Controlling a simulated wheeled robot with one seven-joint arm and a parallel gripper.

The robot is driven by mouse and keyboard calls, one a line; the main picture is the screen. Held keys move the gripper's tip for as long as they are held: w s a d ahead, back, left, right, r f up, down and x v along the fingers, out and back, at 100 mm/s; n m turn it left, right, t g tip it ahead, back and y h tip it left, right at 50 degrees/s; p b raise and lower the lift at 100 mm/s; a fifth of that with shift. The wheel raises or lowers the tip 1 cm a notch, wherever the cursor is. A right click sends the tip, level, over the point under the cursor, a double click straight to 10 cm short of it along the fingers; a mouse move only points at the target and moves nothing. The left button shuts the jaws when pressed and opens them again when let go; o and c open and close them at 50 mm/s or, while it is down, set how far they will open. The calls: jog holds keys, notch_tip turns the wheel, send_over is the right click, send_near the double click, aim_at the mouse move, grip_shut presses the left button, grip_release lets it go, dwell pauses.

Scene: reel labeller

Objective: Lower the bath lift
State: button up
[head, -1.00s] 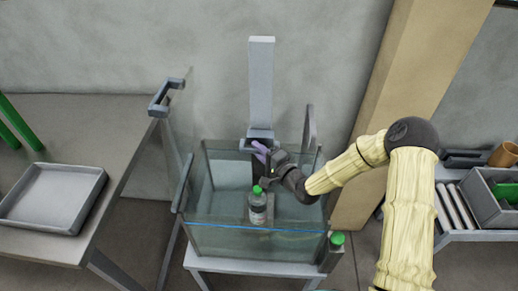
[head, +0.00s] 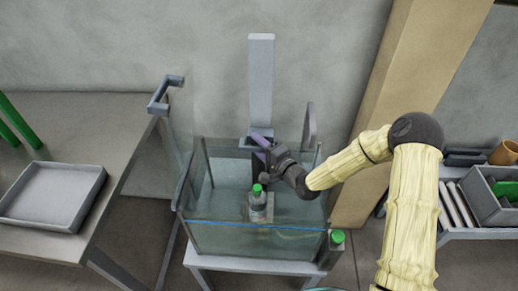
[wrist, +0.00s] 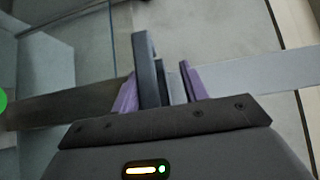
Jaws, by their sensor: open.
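The bath lift has a tall grey column (head: 261,85) against the wall behind a glass tank (head: 215,238). A dark carriage or bracket (head: 247,144) sits low on the column, at the tank's back rim. A bottle with a green cap (head: 258,205) stands upright inside the tank, on what looks like a pale platform. My gripper (head: 261,142) is open at the bracket. In the wrist view, a dark grey upright bar (wrist: 146,65) lies between my purple fingers (wrist: 160,88). I cannot tell whether they touch it. My gripper hides part of the bracket.
A table with a grey tray (head: 50,196) stands at the left. Another green-capped item (head: 337,240) is at the tank's front right corner. A tan post (head: 395,95) rises behind my arm. A right-hand bench holds a grey bin (head: 487,200) and a brown cup (head: 503,153).

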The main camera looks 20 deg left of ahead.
notch_tip(320, 180, up, 9)
jog(key=shift+f, duration=0.1)
dwell(0.3)
jog(key=p+v, duration=0.4)
jog(key=v, duration=1.6)
dwell(1.9)
jog(key=shift+w+d, duration=0.1)
jog(key=shift+w, duration=0.05)
jog(key=shift+p, duration=0.45)
jog(key=shift+f, duration=0.1)
